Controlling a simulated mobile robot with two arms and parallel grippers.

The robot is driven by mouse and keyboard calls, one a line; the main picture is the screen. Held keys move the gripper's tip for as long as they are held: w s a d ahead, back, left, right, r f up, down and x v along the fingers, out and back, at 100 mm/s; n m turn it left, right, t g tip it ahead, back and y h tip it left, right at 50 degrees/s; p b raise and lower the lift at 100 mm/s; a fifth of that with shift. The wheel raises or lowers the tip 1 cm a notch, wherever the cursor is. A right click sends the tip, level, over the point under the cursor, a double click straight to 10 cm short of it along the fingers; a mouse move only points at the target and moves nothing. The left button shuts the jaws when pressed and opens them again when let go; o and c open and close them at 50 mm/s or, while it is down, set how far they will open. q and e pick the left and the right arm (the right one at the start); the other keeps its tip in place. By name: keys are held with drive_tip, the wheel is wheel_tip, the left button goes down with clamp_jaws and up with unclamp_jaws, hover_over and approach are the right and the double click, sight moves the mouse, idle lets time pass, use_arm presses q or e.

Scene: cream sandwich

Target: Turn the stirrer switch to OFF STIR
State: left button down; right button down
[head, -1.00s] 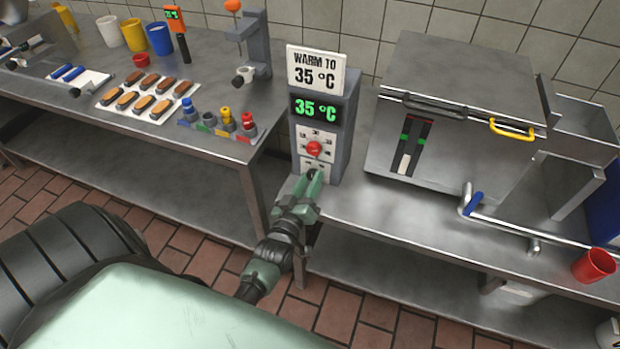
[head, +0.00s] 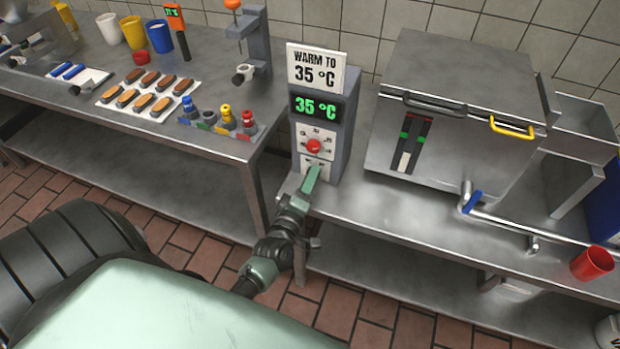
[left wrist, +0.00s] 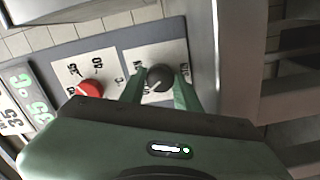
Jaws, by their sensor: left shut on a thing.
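The grey control box (head: 348,115) stands on the right steel counter and shows a green 35 °C under a "WARM TO 35 °C" sign. A red dial (head: 314,146) sits on its upper white plate and also shows in the left wrist view (left wrist: 90,88). Below it, the black stirrer switch (left wrist: 160,78) sits on a lower plate with small lettering I cannot read for sure. My left gripper (head: 315,173) is shut on the stirrer switch, one finger on either side of it in the left wrist view. In the head view the gripper hides the switch.
A steel vat with a closed lid (head: 465,72) and a yellow handle (head: 511,127) stands right of the box. A red cup (head: 592,263) is at the far right. The left counter holds a tray of brown bars (head: 108,97) and several coloured bottles. A gap separates the counters.

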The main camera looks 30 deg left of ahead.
idle(0.4)
use_arm(q)
drive_tip(key=c, duration=1)
unclamp_jaws()
